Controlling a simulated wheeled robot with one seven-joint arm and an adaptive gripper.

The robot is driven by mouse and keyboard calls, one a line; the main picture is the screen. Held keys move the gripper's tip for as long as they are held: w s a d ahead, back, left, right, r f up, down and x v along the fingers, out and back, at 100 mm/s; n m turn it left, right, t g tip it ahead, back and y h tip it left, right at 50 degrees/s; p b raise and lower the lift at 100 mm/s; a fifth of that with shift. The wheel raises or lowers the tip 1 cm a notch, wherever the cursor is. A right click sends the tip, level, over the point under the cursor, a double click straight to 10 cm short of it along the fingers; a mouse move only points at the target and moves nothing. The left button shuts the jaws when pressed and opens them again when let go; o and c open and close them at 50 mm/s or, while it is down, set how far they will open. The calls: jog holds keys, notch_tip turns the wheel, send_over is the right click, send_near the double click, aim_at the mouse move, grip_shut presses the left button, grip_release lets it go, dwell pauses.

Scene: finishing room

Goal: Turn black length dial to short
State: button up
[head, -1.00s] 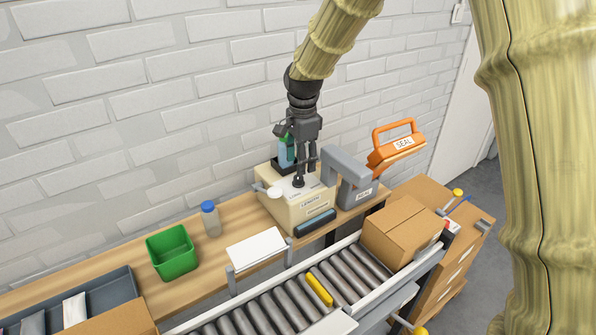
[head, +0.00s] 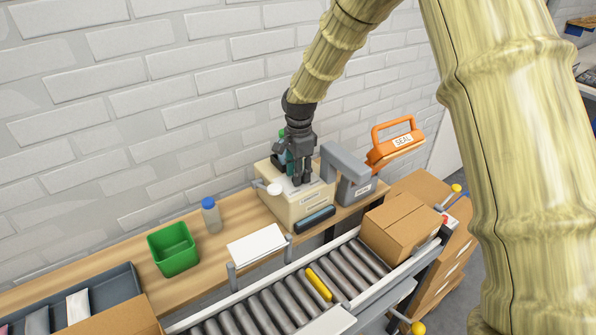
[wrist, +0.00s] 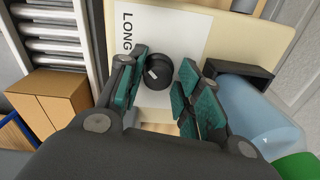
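The black length dial (wrist: 158,75) shows in the wrist view on the white label panel (wrist: 152,25) of the cream machine. It bears a short white mark, and the word LONG is printed near it; no SHORT marking is readable. My gripper (wrist: 165,70) is open, with a teal-padded finger on each side of the dial and visible gaps between pads and dial. In the head view my gripper (head: 301,183) points down at the top of the cream machine (head: 290,208) and hides the dial.
A grey sealer with an orange SEAL handle (head: 395,145) stands close to the right of my gripper. A blue bottle (wrist: 255,110) is near the fingers in the wrist view. The roller conveyor (head: 270,305) with a carton (head: 402,225) runs in front.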

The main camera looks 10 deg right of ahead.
jog(key=shift+s+r, duration=0.25)
jog(key=shift+r, duration=0.1)
jog(key=c, duration=0.4)
jog(key=shift+w, duration=0.1)
jog(key=shift+n, duration=0.3)
jog(key=n+p, duration=0.1)
jog(key=n, duration=0.2)
jog(key=n+p, duration=0.1)
jog(key=n, duration=0.3)
jog(key=n+p, duration=0.1)
jog(key=n, duration=0.4)
jog(key=shift+w, duration=0.1)
jog(key=n+p, duration=0.1)
jog(key=n, duration=0.4)
jog(key=shift+n, duration=0.3)
